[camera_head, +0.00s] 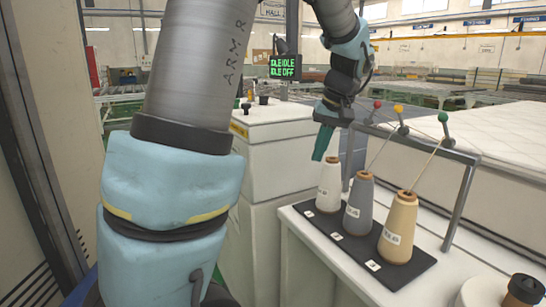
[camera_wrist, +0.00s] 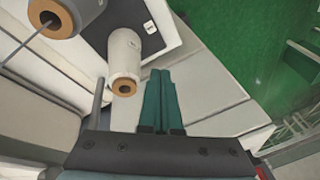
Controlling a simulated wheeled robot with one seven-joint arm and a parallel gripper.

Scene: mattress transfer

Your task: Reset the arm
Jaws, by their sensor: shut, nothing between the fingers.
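My gripper (camera_head: 320,157) hangs at the end of my raised arm, with its green fingers pointing down, beside and behind the white thread cone (camera_head: 329,186). In the wrist view the two green fingers of my gripper (camera_wrist: 161,76) lie close together with nothing between them. The white cone (camera_wrist: 124,56) shows just left of the fingers there, apart from them as far as I can tell. My arm fills the left and top of the head view.
A grey cone (camera_head: 358,207) and a tan cone (camera_head: 398,228) stand beside the white one on a black mat (camera_head: 415,268). A metal thread rack (camera_head: 462,200) rises behind them. A white cabinet (camera_head: 262,165) and a green-lettered display (camera_head: 285,66) stand further back. A mattress (camera_head: 500,130) lies right.

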